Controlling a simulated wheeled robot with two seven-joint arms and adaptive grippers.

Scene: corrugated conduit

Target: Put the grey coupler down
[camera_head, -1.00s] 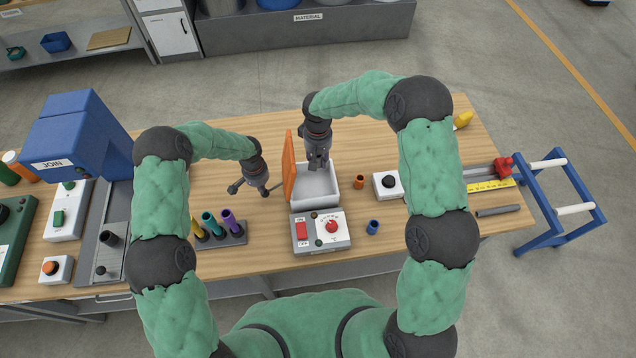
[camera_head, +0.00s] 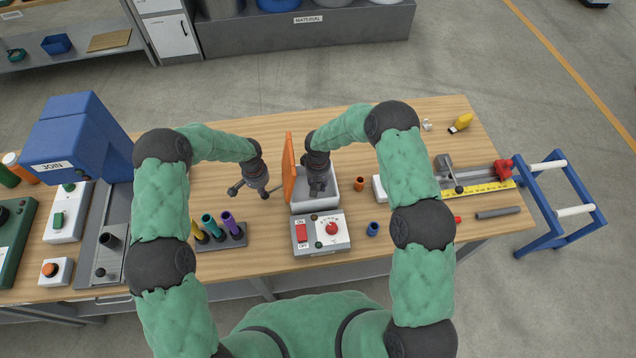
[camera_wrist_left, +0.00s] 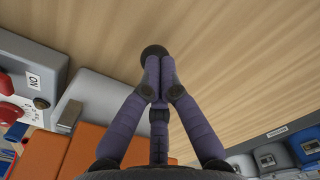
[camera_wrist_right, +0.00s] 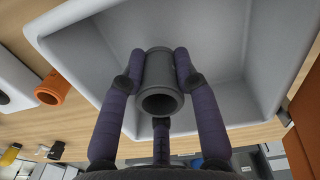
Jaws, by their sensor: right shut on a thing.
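The grey coupler (camera_wrist_right: 160,75) is a short dark hollow tube, open end towards the right wrist camera. My right gripper (camera_wrist_right: 158,68) is shut on it, a finger on each side. In the head view my right gripper (camera_head: 318,190) is over the pale grey open box (camera_head: 331,187); the box's walls and floor surround the coupler in the right wrist view. I cannot tell whether the coupler touches the floor. My left gripper (camera_head: 262,192) is left of the box, above the table. Its fingertips meet in the left wrist view (camera_wrist_left: 157,75), at a dark round piece (camera_wrist_left: 155,50) I cannot identify.
The box's orange lid (camera_head: 290,168) stands upright on its left. A control panel (camera_head: 320,232) with switch and red dial is in front.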

